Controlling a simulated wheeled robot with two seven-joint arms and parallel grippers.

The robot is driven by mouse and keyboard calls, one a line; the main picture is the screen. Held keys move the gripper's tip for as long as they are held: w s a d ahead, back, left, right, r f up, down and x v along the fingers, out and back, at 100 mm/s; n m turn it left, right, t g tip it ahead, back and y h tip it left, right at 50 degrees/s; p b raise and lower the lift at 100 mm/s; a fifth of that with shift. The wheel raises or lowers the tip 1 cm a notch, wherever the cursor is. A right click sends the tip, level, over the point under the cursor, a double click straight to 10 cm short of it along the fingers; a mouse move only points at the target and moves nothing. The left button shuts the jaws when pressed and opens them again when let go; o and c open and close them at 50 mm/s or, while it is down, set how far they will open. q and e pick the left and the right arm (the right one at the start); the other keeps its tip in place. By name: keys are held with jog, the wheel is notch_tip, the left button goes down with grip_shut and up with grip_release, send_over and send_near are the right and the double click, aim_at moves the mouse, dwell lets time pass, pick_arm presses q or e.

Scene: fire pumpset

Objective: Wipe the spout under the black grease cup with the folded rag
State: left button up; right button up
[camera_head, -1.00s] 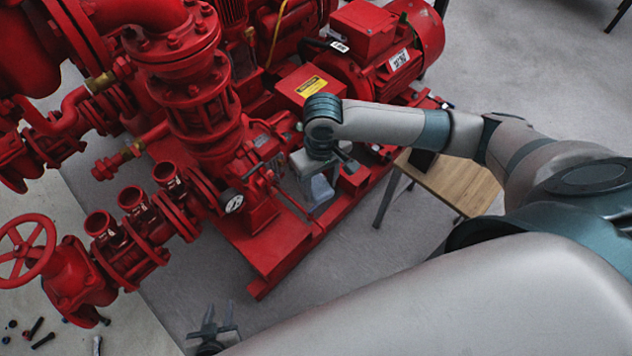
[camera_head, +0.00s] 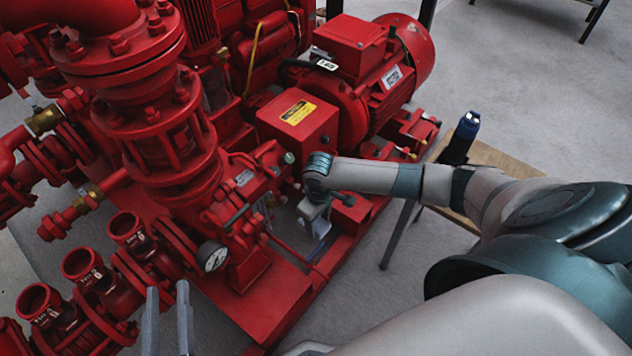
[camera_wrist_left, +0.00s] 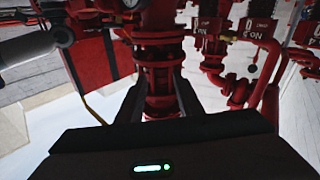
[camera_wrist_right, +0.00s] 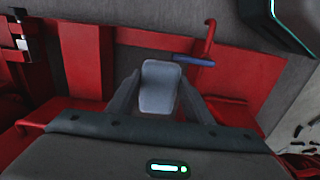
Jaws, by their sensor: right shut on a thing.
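My right gripper (camera_head: 318,226) is shut on the grey folded rag (camera_wrist_right: 158,87), low beside the pump. In the right wrist view the gripper's fingers (camera_wrist_right: 158,98) flank the rag, which points toward the red base frame without visibly touching it. A small dark-topped fitting with a pale lower part (camera_wrist_right: 22,40) shows at that view's upper left; I cannot tell whether it is the black grease cup and its spout. In the head view I cannot pick out the cup clearly. My left gripper (camera_head: 168,310) is open and empty, in front of the red pipe outlets.
The red pump (camera_head: 165,150) and motor (camera_head: 375,75) fill the left and middle. A pressure gauge (camera_head: 212,257) sits near the pump's front. A wooden table (camera_head: 500,160) with a black bottle-like object (camera_head: 462,138) stands behind my right arm. A blue rod (camera_wrist_right: 195,61) lies near the rag.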

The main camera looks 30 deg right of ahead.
pick_arm(q)
jog(key=shift+f, duration=0.1)
dwell(0.3)
pick_arm(e)
jog(key=shift+r+p, duration=0.1)
jog(key=shift+p, duration=0.65)
jog(key=shift+w+a, duration=0.25)
jog(key=shift+w, duration=0.45)
jog(key=shift+w+a, duration=0.25)
jog(key=shift+w, duration=0.45)
jog(key=shift+w+a, duration=0.2)
jog(key=shift+w, duration=0.45)
jog(key=shift+w+a+b, duration=0.25)
jog(key=shift+w+b, duration=0.05)
jog(key=shift+w, duration=0.35)
pick_arm(q)
jog(key=shift+w+a+f+g+y, duration=0.15)
jog(key=shift+f+g, duration=0.25)
jog(key=shift+f, duration=0.2)
jog(key=shift+s+a+f+g+y, duration=0.1)
jog(key=shift+f+g+y, duration=0.05)
jog(key=shift+f+g, duration=0.35)
pick_arm(e)
jog(key=shift+w+a, duration=0.25)
jog(key=shift+w, duration=0.55)
pick_arm(q)
jog(key=shift+f, duration=0.2)
